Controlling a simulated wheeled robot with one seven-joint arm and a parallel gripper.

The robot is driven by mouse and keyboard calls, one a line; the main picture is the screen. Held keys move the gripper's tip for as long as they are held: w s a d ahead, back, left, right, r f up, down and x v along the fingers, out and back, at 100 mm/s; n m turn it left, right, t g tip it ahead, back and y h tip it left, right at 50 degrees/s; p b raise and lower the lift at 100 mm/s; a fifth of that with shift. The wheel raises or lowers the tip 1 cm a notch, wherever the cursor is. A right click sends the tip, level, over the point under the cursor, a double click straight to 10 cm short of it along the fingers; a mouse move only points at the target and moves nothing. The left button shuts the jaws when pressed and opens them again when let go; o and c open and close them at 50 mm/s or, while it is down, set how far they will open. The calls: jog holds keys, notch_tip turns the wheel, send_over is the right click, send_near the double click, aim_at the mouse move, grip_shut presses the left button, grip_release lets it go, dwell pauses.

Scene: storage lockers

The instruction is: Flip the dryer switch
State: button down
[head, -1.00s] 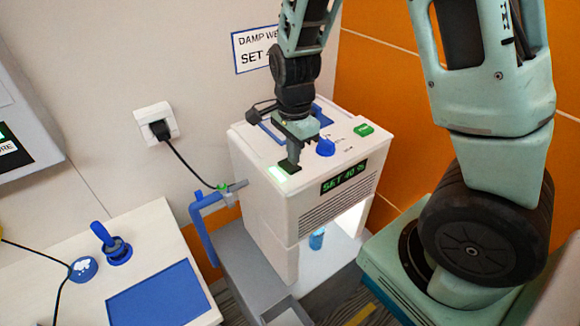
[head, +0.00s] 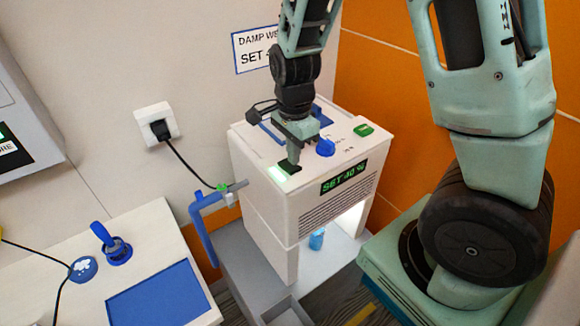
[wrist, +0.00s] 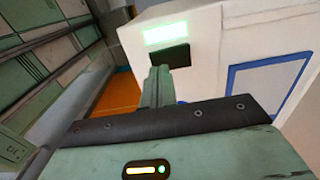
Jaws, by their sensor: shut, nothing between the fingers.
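The dryer (head: 262,208) is a white box-shaped unit whose front display (head: 343,178) reads "SET 40 %". A lit green-white switch (head: 278,174) is at the left front of its top; the glowing part also shows in the wrist view (wrist: 172,35). My gripper (head: 289,166) is shut and empty, pointing down at the dryer's top right beside the glow. In the wrist view, the fingers (wrist: 158,85) reach to a dark patch beside the glow. I cannot tell whether the tips touch it. A blue knob (head: 325,147) and a green button (head: 363,129) are also on the top.
A wall outlet (head: 157,124) with a black plug feeds a cable toward the dryer. A blue clamp-like bracket (head: 203,225) stands at the dryer's left. A white bench (head: 60,240) with blue items is at the left. A blue object (head: 317,239) sits in the dryer's opening.

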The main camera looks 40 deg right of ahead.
aim_at(293, 169)
jog(key=shift+f+b, duration=0.7)
jog(key=shift+f, duration=0.3)
dwell(0.8)
notch_tip(293, 169, up, 7)
jog(key=p, duration=0.7)
jog(key=shift+r, duration=0.1)
dwell(0.5)
jog(key=shift+a, duration=0.1)
jog(key=s+a+f+n+b, duration=0.3)
jog(key=s+a+n+b, duration=1)
jog(key=n, duration=1.2)
jog(key=s+a, duration=0.4)
jog(key=s, duration=0.2)
jog(key=shift+a+n+y, duration=0.3)
jog(key=shift+a+n, duration=0.1)
